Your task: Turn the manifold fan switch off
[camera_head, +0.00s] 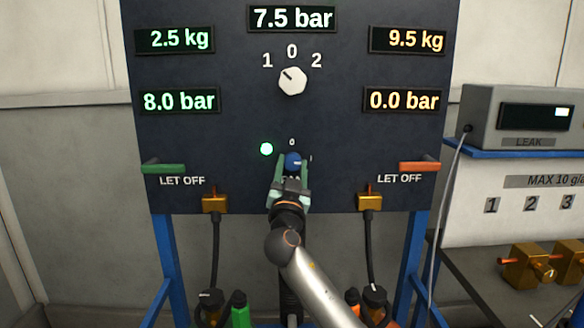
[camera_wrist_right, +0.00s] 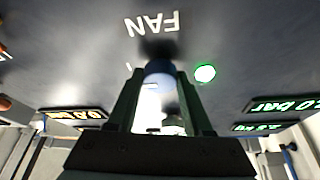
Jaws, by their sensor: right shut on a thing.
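The fan switch is a blue knob (camera_head: 293,161) low in the middle of the dark panel (camera_head: 220,60), with a "0" mark above it and a mark to its right. It also shows in the right wrist view (camera_wrist_right: 160,72), below the upside-down word FAN. My right gripper (camera_head: 292,168) is at the knob, its two fingers on either side of it, shut on it. My left gripper is not in view.
A white selector knob (camera_head: 292,81) sits above. A green lever (camera_head: 163,168) and an orange lever (camera_head: 419,166) stick out at the sides. Brass fittings (camera_head: 215,203) with hoses hang below. A leak meter (camera_head: 520,118) stands at the right.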

